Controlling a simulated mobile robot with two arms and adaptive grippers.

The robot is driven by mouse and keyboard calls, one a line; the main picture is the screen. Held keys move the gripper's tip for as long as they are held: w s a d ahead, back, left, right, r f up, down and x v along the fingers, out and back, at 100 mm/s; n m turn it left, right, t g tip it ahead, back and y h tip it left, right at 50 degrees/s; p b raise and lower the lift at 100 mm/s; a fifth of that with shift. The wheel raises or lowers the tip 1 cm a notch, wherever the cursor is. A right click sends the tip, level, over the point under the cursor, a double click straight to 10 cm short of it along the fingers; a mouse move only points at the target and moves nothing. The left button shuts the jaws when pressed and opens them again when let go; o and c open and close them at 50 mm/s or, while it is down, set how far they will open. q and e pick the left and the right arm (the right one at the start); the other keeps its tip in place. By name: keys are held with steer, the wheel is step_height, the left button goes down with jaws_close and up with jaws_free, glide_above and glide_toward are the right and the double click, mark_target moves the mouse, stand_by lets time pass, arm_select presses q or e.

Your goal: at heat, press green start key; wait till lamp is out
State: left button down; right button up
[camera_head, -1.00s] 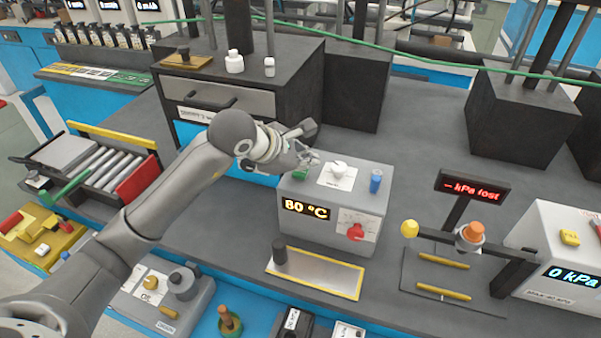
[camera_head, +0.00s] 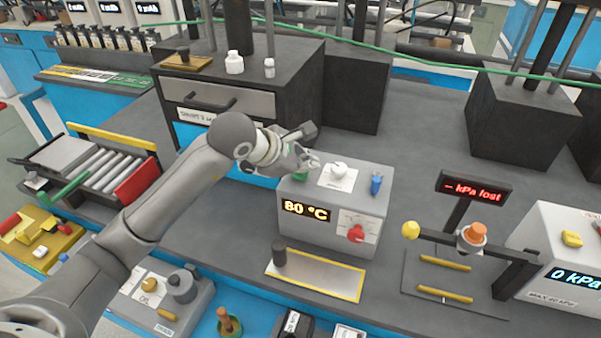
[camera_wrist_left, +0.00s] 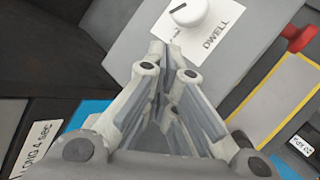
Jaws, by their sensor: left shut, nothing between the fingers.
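The grey heater box (camera_head: 330,230) stands mid-bench with a lit display (camera_head: 306,208) reading 80 °C. On its top are a green key (camera_head: 300,177) at the left, a white DWELL knob (camera_head: 338,168) and a small blue fitting (camera_head: 376,184) at the right; I cannot tell if the fitting is lit. My left gripper (camera_head: 313,163) is shut and empty, low over the green key, partly covering it; I cannot tell if it touches. In the left wrist view the shut fingers (camera_wrist_left: 170,60) point at the box top beside the DWELL knob (camera_wrist_left: 188,12), and the key is hidden. My right gripper is not in view.
A red knob (camera_head: 356,234) is on the box's front. A yellow-edged plate (camera_head: 315,275) with a dark post lies before it. A pressure stand (camera_head: 473,188) reads "kPa lost" at the right. A dark cabinet (camera_head: 285,95) stands behind the gripper.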

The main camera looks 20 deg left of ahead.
mark_target(304, 175)
arm_select(q)
steer(key=shift+f, duration=0.15)
stand_by(0.4)
steer(key=shift+r, duration=0.85)
steer(key=shift+r+p, duration=0.1)
steer(key=shift+p, duration=0.2)
steer(key=shift+r+p, duration=1.3)
steer(key=shift+r, duration=1.15)
